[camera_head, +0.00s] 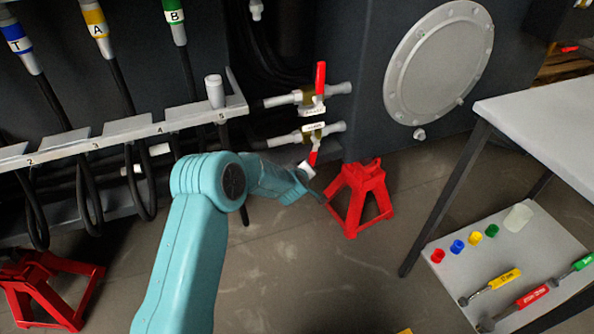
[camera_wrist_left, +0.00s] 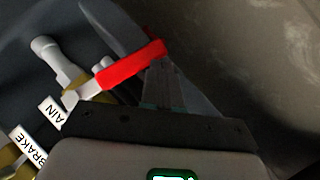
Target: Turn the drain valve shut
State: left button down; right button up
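Two valves sit on pipes by the dark chassis wall. The lower one, the drain valve (camera_head: 312,133), has a red handle (camera_head: 314,157) hanging down across its pipe; its label is partly readable as "AIN" in the wrist view. There its red handle (camera_wrist_left: 132,66) reaches to the gripper's finger area. My left gripper (camera_head: 312,183) is at the lower end of this handle. A grey finger (camera_wrist_left: 165,85) overlaps the handle's tip; whether the fingers close on it is unclear. My right gripper is not in view.
The upper brake valve (camera_head: 309,96) has a red handle (camera_head: 320,78) pointing up, just above. A red jack stand (camera_head: 358,197) stands close to the right of my gripper. A table (camera_head: 545,105) with a lower shelf of caps and tools is further right.

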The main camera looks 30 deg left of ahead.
pick_arm(q)
jog(key=shift+w+d+f, duration=0.45)
jog(key=shift+w, duration=0.1)
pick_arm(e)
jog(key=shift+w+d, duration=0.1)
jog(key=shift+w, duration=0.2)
pick_arm(q)
jog(key=shift+w, duration=0.1)
